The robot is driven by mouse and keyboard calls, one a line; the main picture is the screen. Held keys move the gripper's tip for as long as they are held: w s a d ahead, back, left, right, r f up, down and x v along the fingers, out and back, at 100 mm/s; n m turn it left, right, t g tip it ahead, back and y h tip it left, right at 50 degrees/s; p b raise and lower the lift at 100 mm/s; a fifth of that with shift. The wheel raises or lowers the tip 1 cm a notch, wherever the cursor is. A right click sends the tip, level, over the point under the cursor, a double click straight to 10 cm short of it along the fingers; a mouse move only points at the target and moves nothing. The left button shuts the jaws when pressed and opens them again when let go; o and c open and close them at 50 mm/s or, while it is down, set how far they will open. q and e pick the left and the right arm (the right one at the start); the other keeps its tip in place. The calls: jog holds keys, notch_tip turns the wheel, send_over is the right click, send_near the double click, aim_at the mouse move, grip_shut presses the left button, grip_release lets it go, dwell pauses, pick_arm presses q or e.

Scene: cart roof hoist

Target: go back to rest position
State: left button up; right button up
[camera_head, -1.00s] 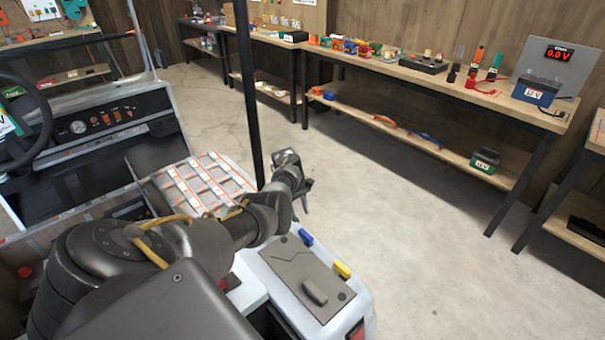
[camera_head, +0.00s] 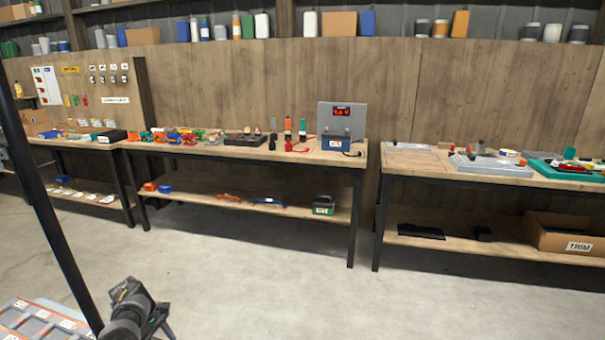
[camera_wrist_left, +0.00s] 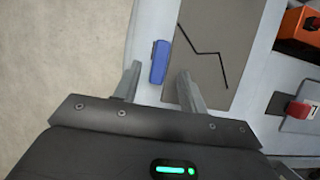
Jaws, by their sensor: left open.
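My left gripper (camera_head: 160,322) is low in the head view at the left, partly cut off by the bottom edge. In the left wrist view the same gripper (camera_wrist_left: 158,82) has its two fingers spread apart with nothing between the tips. A blue clip (camera_wrist_left: 160,62) lies beyond the fingertips, at the edge of a grey panel (camera_wrist_left: 215,50) with a dark zigzag line. The gripper looks apart from the clip, though the exact gap is hard to tell. My right gripper is in no view.
A dark upright post (camera_head: 50,220) stands left of the gripper. A grey tray with orange lines (camera_head: 35,322) is at the bottom left. A workbench (camera_head: 355,160) with a 12V battery (camera_head: 336,144) and a second bench (camera_head: 400,178) stand behind. The concrete floor (camera_head: 270,290) between is clear.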

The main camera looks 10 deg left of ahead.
pick_arm(q)
jog(key=shift+b+x, duration=0.5)
jog(key=shift+x, duration=1.85)
